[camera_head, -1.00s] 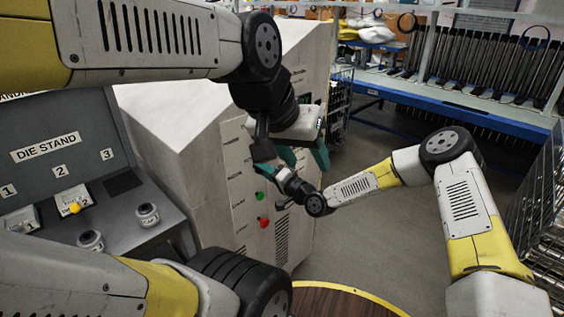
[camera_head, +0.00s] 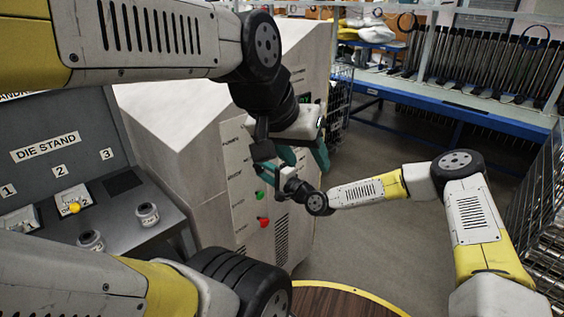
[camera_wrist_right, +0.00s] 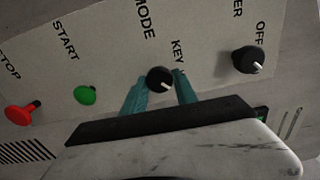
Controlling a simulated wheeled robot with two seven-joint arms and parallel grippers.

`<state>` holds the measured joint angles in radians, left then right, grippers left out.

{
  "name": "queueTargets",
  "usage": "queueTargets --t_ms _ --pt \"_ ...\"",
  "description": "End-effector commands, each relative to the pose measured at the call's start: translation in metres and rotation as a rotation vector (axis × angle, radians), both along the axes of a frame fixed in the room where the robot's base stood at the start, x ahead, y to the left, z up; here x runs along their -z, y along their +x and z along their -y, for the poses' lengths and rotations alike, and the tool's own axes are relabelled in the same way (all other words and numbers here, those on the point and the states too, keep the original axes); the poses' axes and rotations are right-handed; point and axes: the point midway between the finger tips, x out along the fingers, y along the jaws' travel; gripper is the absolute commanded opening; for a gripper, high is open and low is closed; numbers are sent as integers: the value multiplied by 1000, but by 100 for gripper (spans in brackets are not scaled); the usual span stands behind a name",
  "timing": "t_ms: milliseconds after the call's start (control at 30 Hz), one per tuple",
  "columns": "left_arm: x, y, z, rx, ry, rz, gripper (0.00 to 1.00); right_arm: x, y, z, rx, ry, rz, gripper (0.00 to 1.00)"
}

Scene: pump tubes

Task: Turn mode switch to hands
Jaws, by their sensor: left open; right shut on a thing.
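The control panel (camera_head: 241,190) is on the side of a pale cabinet. In the head view my right gripper (camera_head: 265,170) is at the panel, and the knob is hidden there. My left gripper (camera_head: 305,160) is open and empty, just right of the right one, in front of the cabinet.
A green start button (camera_wrist_right: 85,95), a red stop button (camera_wrist_right: 20,114) and a black power knob (camera_wrist_right: 246,60) flank the switch. A grey die stand (camera_head: 45,150) is at the left. A blue workbench (camera_head: 450,105) is behind; open floor lies between.

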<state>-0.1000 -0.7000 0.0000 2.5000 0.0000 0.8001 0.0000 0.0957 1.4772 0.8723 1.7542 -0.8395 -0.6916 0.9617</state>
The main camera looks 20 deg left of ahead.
Motion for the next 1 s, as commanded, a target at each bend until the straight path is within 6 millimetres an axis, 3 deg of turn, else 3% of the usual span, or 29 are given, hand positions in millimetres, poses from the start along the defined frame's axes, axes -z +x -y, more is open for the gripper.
queueTargets --t_ms 233,267,367,733,1000 --pt "0 0 0 0 0 0 51 1 0 1 1 -2 -3 0" --pt "0 0 0 0 0 0 51 1 0 1 1 -2 -3 36" --pt "0 0 0 0 0 0 51 1 0 1 1 -1 -3 55" --pt "0 0 0 0 0 0 51 1 -1 4 1 -1 0 55" --pt "0 0 0 0 0 0 51 1 -17 45 2 -2 -3 55"
